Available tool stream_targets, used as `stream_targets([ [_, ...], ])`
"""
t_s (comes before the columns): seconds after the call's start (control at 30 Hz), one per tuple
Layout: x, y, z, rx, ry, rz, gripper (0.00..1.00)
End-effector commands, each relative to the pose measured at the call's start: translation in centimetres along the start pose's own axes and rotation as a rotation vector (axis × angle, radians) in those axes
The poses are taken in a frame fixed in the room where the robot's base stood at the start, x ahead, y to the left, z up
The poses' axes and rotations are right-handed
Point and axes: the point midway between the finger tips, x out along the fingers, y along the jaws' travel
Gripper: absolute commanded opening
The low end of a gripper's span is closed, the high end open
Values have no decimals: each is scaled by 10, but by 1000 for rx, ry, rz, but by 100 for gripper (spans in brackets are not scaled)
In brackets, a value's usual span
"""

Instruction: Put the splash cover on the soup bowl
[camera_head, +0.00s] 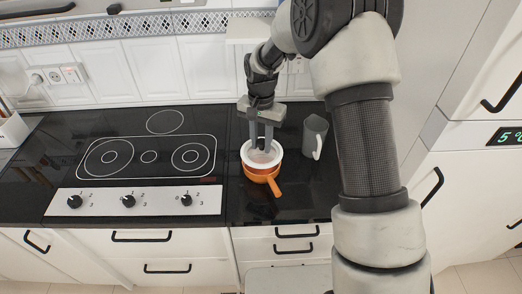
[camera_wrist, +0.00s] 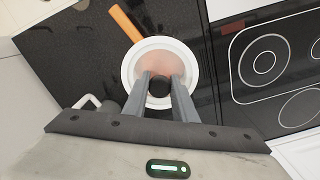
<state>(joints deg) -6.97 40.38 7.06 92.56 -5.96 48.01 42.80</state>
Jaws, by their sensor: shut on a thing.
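The splash cover (camera_head: 247,158) is a round piece with a white rim, a pinkish, see-through-looking middle and a dark knob. It also shows in the wrist view (camera_wrist: 130,66). My gripper (camera_head: 261,150) points down and is shut on the knob, which sits between the fingertips (camera_wrist: 160,84). The soup bowl (camera_head: 262,177) is orange with one straight handle pointing to the front right. In the wrist view only its handle (camera_wrist: 126,23) shows clearly. The cover is over the bowl's mouth, roughly centred and level. I cannot tell whether it touches the bowl's rim.
A grey mug (camera_head: 314,137) stands to the right of the bowl, near the back. A black cooktop (camera_head: 150,157) with a knob panel (camera_head: 130,201) lies to the left. The dark counter in front of the bowl is clear. A tall white cabinet stands at the right.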

Motion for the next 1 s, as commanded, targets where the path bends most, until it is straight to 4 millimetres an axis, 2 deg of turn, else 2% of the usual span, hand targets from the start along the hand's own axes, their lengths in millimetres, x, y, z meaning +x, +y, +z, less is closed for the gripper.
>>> stream_targets([
  [0.23,32,1,0,0,-3,2,0],
  [0.57,38,0,0,0,-1,1,0],
  [0.6,38,0,0,0,-1,1,28],
  [0.7,37,0,0,0,-1,1,44],
  [1.0,35,0,0,0,-1,1,44],
])
